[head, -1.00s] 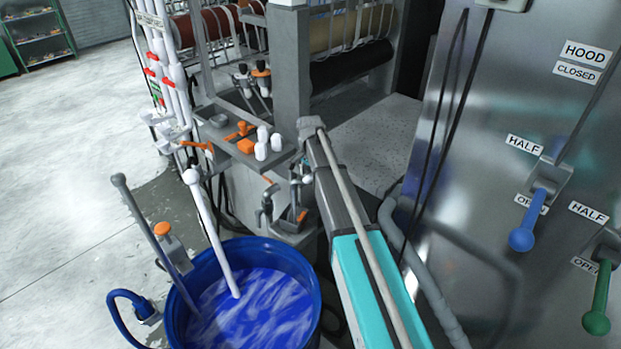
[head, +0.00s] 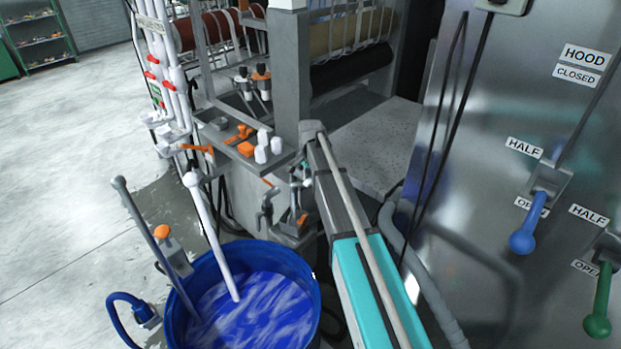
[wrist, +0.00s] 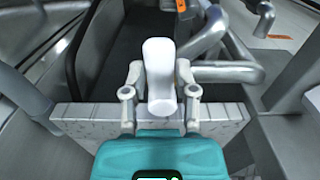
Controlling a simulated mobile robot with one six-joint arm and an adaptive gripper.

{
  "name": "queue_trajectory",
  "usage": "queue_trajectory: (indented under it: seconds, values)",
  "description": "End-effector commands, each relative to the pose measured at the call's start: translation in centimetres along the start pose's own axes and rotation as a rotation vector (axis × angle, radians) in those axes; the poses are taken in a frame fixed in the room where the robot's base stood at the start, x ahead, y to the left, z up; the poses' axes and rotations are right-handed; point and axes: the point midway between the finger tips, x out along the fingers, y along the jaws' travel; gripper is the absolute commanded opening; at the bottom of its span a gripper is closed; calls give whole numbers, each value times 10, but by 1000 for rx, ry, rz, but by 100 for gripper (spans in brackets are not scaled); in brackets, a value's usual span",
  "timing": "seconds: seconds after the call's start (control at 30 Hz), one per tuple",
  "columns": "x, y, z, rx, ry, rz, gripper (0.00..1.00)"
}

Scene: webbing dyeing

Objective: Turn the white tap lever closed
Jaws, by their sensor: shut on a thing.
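The white tap lever (wrist: 160,72) stands in the middle of the wrist view, a thick rounded handle seen from close up. My gripper (wrist: 160,95) has one grey finger on each side of it and is shut on it. In the head view my gripper (head: 301,180) is small, below the ledge and beside the grey pipework. I cannot make out the lever there.
A grey ledge (head: 220,150) with white and orange pieces is just left of my gripper. A blue barrel (head: 312,290) of blue liquid, holding a white rod (head: 212,235), stands in front. A steel panel (head: 470,200) with blue and green levers is at right.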

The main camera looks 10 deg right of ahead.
Motion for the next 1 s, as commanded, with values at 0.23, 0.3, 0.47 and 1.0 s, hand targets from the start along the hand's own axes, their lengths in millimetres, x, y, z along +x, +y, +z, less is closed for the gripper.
queue_trajectory:
  seconds: [0.23,0.3,0.47,1.0]
  values:
    - [0,2,-2,-33,4,-1,0]
    - [0,4,-3,-55,5,-1,0]
    - [0,10,-5,-132,6,0,0]
    - [0,31,-13,-602,3,-2,0]
